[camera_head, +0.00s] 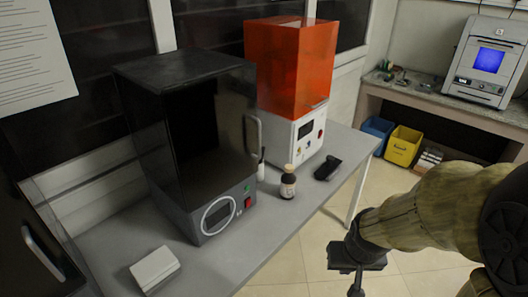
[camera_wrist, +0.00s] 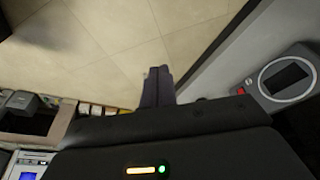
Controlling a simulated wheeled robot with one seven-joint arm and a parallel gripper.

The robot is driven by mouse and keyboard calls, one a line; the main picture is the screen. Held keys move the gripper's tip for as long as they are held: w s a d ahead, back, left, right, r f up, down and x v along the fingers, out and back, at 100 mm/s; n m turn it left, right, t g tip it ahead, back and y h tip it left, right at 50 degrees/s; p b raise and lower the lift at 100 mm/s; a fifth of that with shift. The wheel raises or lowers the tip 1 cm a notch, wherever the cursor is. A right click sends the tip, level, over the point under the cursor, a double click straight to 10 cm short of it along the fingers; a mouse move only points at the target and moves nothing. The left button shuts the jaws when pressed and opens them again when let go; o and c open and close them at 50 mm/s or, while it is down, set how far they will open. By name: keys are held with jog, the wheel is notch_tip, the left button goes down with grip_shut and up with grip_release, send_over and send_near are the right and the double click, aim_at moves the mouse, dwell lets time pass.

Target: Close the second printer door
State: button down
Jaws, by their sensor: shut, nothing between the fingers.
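A black box printer (camera_head: 185,230) stands mid-bench in the head view, with an oval display and red button on its base. Its dark front looks open, and its door (camera_head: 235,120), with a grey handle (camera_head: 258,132), appears swung out at the right side. Its oval-display base (camera_wrist: 290,80) also shows at the right of the wrist view. My gripper (camera_head: 354,280) is off the bench to the right, over the floor, apart from the door and pointing down. Its fingers (camera_wrist: 158,86) are shut and empty in the wrist view.
An orange-hooded printer (camera_head: 290,65) stands behind. A white box (camera_head: 155,267) sits in front. Another dark unit with a handle (camera_head: 42,252) is at far left.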

jog(key=w+r+n+t+y+p, duration=0.2)
jog(key=w+t, duration=0.5)
jog(key=w, duration=1.3)
jog(key=w+a+r+n+t+y+p, duration=0.1)
jog(key=w+a+r+n+y, duration=0.2)
jog(key=w+a+n+y, duration=0.4)
jog(key=shift+w+a+n+t+y, duration=0.15)
jog(key=shift+a+n+t+y, duration=0.25)
jog(key=shift+a+y, duration=1.8)
jog(key=shift+d+r, duration=0.1)
jog(key=shift+d, duration=0.15)
jog(key=p+x, duration=0.4)
jog(key=x, duration=1)
jog(key=shift+p, duration=0.35)
